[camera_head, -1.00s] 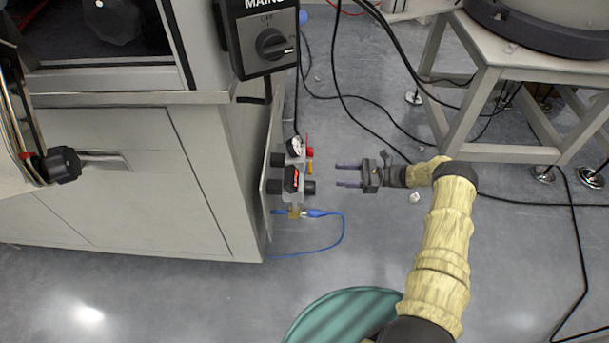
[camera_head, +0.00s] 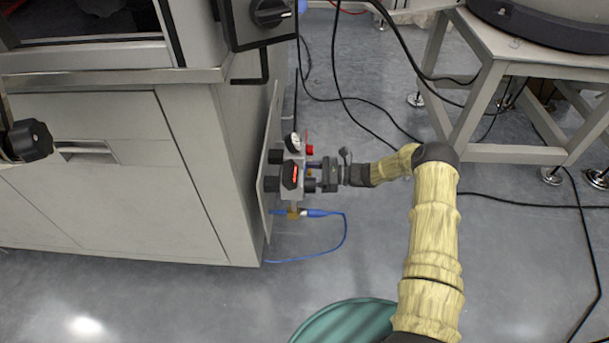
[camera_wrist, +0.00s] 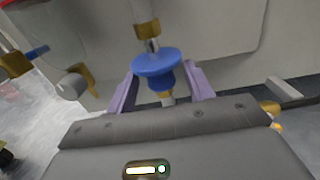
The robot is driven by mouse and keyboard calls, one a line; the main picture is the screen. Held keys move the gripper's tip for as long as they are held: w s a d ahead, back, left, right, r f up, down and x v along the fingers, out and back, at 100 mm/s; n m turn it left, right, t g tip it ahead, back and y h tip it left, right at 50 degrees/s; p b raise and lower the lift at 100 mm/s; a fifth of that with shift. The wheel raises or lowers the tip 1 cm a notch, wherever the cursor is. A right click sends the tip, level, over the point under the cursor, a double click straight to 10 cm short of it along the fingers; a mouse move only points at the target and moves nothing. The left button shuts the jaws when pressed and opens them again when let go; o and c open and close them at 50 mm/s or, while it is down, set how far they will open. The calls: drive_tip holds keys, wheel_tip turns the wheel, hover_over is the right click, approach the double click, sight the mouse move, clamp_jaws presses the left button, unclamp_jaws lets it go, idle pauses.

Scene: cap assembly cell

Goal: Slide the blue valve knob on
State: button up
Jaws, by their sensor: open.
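The blue valve knob (camera_wrist: 154,66) shows in the wrist view as a wide blue disc with a narrower blue hub. A metal stem and brass fitting (camera_wrist: 147,30) lie just above it in that picture, meeting or overlapping its upper side. My gripper (camera_wrist: 159,80) is open, with one purple finger on each side of the knob; whether they touch it I cannot tell. In the head view my gripper (camera_head: 314,173) is close against the right side of the valve block (camera_head: 290,190). The knob is too small or hidden to make out there.
The valve block is on a plate at the grey cabinet's (camera_head: 205,150) right side, with a red knob (camera_head: 309,150), black knobs and a blue hose (camera_head: 343,235). A grey stand (camera_head: 510,153) and loose black cables are at the right.

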clamp_jaws()
wheel_tip(320, 180, up, 2)
drive_tip(key=p, duration=0.3)
drive_tip(key=shift+r, duration=0.25)
unclamp_jaws()
